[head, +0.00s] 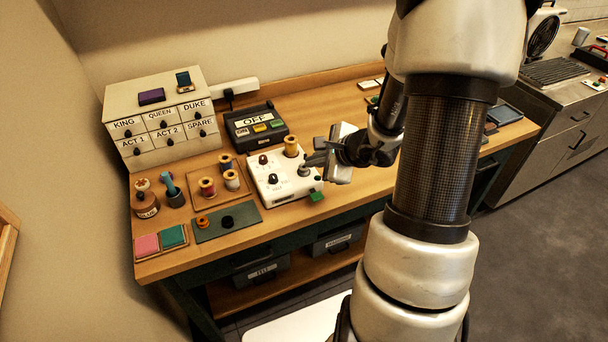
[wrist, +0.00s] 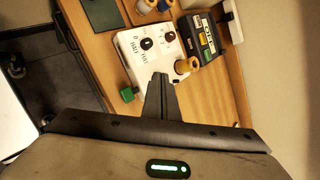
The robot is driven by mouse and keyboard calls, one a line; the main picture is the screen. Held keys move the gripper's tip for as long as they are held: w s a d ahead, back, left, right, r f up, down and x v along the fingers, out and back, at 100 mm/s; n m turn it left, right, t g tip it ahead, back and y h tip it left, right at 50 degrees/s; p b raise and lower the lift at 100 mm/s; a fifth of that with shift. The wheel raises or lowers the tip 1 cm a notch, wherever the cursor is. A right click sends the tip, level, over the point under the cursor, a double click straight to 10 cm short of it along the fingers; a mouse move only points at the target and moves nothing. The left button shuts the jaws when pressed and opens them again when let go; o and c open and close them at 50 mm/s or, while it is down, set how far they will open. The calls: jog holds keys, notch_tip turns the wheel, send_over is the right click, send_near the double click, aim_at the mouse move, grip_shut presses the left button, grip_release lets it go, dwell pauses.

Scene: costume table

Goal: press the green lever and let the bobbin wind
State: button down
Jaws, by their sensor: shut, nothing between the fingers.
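The white bobbin winder (head: 282,178) stands on the wooden table; it also shows in the wrist view (wrist: 133,62). Its green lever (head: 317,197) sticks out at the front right corner and shows in the wrist view (wrist: 127,94). A yellow thread spool (head: 291,146) stands at the winder's back. A small grey post (head: 303,170) is on its right side. My gripper (head: 308,159) is shut and empty, above the winder's right side. In the wrist view my gripper (wrist: 160,78) covers part of the winder's edge. The lever is apart from the fingertips.
A black switch box (head: 256,126) with an OFF sign stands behind the winder. Several thread spools sit on a tray (head: 212,202) to the left, with a green plate (head: 228,222) in front. A labelled drawer cabinet (head: 160,120) stands at the back left.

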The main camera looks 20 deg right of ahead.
jog(key=shift+s+d+f+m, duration=0.15)
jog(key=shift+d+f+m, duration=0.65)
jog(key=shift+d, duration=0.25)
jog(key=b, duration=0.6)
send_over(319, 198)
notch_tip(319, 198, down, 8)
jog(key=shift+r, duration=0.1)
jog(key=shift+f+b, duration=0.5)
jog(key=shift+b, duration=0.2)
jog(key=shift+f, duration=0.15)
dwell(0.6)
jog(key=shift+f+b, duration=0.3)
jog(key=shift+b, duration=0.45)
